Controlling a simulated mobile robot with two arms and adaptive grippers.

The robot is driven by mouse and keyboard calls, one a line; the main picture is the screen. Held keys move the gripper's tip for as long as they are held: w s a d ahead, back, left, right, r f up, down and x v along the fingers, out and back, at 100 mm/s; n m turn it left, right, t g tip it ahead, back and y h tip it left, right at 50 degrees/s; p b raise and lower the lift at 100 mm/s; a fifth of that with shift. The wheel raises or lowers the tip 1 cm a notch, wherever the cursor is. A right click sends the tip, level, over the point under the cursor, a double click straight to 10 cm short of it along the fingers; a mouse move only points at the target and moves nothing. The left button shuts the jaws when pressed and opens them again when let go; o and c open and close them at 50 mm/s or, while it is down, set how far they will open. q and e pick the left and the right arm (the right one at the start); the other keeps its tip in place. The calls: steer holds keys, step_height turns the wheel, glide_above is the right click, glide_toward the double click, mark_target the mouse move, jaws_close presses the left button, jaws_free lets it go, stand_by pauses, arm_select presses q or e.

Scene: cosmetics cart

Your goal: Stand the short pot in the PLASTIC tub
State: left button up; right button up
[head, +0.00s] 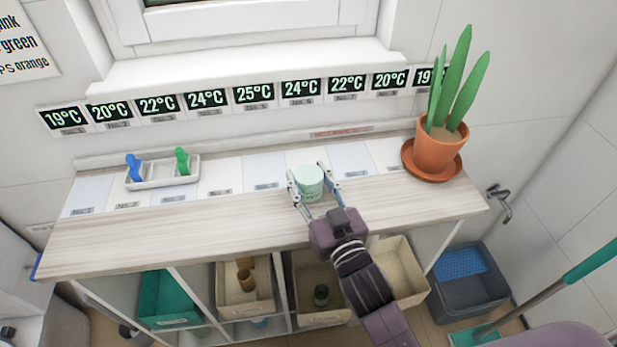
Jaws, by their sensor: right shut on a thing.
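A short mint-green pot (310,181) stands upright near the back of the wooden counter, by the strip of labelled mats. My right gripper (312,184) is shut on it, with one finger on each side. Under the counter are a teal tub (163,300), a beige tub (262,306) holding brown items, another beige tub (328,318) holding a small dark green jar, and a beige tub (405,268) at the right, partly hidden by my right arm. The tub labels are too small to read, so I cannot tell which is PLASTIC. My left gripper is not in view.
A potted plant (437,150) stands at the counter's right end. A white tray (163,174) with blue and green clips sits at the left. Temperature displays (254,93) line the wall. A grey-blue bin (468,283) is on the floor. The counter (170,232) left of my gripper is clear.

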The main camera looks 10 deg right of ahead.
steer(key=o, duration=0.6)
steer(key=shift+f, duration=0.1)
steer(key=o, duration=0.4)
